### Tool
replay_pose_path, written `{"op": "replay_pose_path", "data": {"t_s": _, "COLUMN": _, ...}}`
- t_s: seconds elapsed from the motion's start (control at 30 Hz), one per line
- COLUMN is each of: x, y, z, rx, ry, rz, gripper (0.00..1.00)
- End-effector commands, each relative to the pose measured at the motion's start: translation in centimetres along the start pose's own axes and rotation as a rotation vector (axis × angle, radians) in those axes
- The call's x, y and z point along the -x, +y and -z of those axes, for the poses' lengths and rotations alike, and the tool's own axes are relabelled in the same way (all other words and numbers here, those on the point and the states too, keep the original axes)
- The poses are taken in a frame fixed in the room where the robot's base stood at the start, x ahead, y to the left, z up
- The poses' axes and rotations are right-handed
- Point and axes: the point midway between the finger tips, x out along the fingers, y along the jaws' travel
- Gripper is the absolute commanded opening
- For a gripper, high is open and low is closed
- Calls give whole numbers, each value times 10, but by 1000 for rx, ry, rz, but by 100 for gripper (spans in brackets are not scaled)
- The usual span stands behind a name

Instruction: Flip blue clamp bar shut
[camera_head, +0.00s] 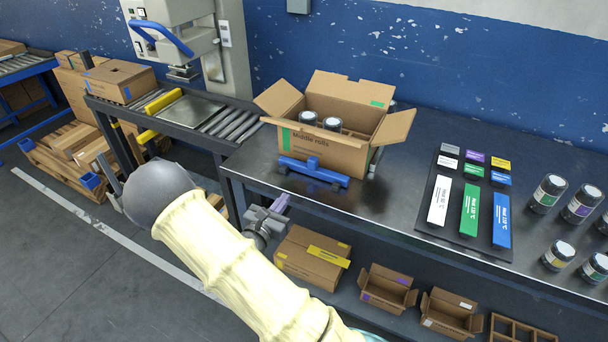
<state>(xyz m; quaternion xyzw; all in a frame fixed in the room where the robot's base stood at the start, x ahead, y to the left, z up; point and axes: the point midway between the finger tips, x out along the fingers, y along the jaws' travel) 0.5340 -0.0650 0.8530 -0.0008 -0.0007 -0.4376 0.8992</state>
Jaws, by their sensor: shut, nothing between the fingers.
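The blue clamp bar (322,174) lies low and level along the near side of an open cardboard box (337,154) on the dark worktable. It has a raised lug at its middle. I cannot tell whether the bar touches the box. My gripper (275,208) is shut and empty. It is near the table's front edge, below and to the left of the bar and apart from it in the picture. My pale arm hides part of the floor and lower shelf.
Jars stand in the open box. A dark mat (464,212) with coloured labels lies to the right, with several jars beyond it. A roller conveyor (218,121) and a press with a blue handle (160,38) stand at the left. Smaller cartons sit on the lower shelf.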

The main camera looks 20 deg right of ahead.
Motion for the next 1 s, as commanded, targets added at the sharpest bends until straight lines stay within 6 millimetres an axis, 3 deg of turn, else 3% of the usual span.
{"op": "replay_pose_path", "data": {"t_s": 0.27, "x": -22, "y": -2, "z": 0, "rx": -1, "ry": 1, "rz": 6, "gripper": 0}}
{"op": "replay_pose_path", "data": {"t_s": 0.8, "x": -115, "y": -2, "z": 0, "rx": -2, "ry": 1, "rz": 5, "gripper": 0}}
{"op": "replay_pose_path", "data": {"t_s": 1.0, "x": -137, "y": -1, "z": 0, "rx": -1, "ry": 2, "rz": 3, "gripper": 0}}
